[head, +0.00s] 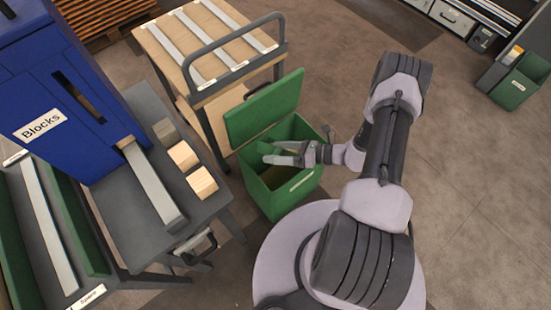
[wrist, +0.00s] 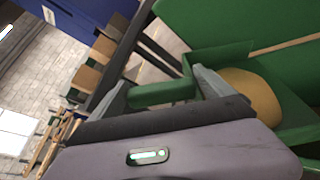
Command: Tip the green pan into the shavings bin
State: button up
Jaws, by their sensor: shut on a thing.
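The green shavings bin (head: 284,190) stands in the middle of the head view with its lid (head: 265,108) raised. My gripper (head: 278,154) is over the bin's open mouth. In the wrist view my gripper (wrist: 160,92) is shut on a green piece of the pan (wrist: 165,93), between its two fingers. Only a small part of the green pan (head: 267,148) shows in the head view, and its tilt is hard to judge. A rounded tan mound (wrist: 250,95) lies beyond the right finger between green walls; I cannot tell whether it is in pan or bin.
A wooden-topped cart (head: 190,50) with a grey rail stands behind the bin. A grey table (head: 150,205) with wooden blocks (head: 200,183) and the blue Blocks cabinet (head: 60,90) are at left. Another green bin (head: 515,90) is far right. The floor at right is clear.

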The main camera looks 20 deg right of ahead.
jog(key=shift+w+d+r+m, duration=0.3)
jog(key=shift+w+d, duration=0.1)
jog(key=shift+w, duration=0.1)
jog(key=w+d+r+m+y+b, duration=0.1)
jog(key=w+d+m+b, duration=0.3)
jog(key=w+d+b, duration=0.1)
jog(key=shift+w+r+g+y+b, duration=0.3)
jog(key=shift+w+r+y+b, duration=0.15)
jog(key=shift+b, duration=0.25)
jog(key=shift+f, duration=0.15)
dwell(2.6)
